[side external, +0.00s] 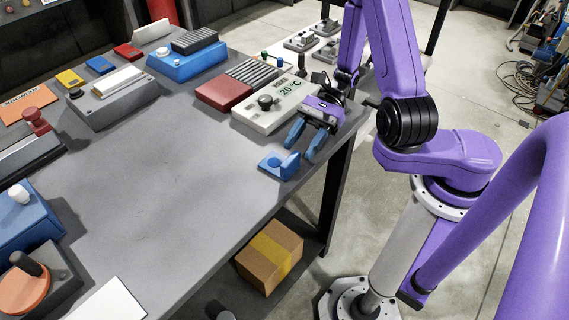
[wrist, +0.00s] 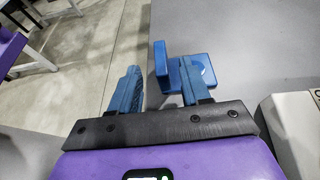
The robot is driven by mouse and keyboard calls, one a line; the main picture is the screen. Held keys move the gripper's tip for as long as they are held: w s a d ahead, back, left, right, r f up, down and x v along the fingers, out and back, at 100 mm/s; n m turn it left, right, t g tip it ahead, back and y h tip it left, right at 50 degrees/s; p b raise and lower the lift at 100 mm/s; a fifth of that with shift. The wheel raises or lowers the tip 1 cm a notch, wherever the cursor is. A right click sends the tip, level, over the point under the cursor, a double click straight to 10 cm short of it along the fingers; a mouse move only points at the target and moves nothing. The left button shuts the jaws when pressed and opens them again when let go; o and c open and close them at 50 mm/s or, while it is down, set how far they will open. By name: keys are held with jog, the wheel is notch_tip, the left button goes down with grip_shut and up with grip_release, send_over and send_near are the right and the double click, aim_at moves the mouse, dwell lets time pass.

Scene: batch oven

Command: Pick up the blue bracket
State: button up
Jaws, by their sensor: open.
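The blue bracket (side external: 279,165) lies on the grey table near its front edge, with a flat base and an upright plate. In the wrist view the bracket (wrist: 201,68) shows a round feature in its base. My gripper (side external: 299,153) is open, its two blue fingers angled down beside the bracket. In the wrist view my gripper (wrist: 159,66) has the upright plate in the gap between its fingers, nearer the right finger. The right finger covers part of the base. I cannot tell whether either finger touches it.
A white box with a knob and a "20 °C" display (side external: 275,104) stands close behind my gripper. A red block with a ribbed grey part (side external: 223,93) is beside it. The table's front edge is close to the bracket. The middle of the table (side external: 170,180) is clear.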

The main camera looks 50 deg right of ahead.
aim_at(290, 160)
jog(key=shift+r+x, duration=0.2)
jog(key=shift+x, duration=1.15)
jog(key=shift+r+x, duration=0.15)
jog(key=shift+x, duration=1.2)
jog(key=shift+w+a, duration=0.1)
grip_shut()
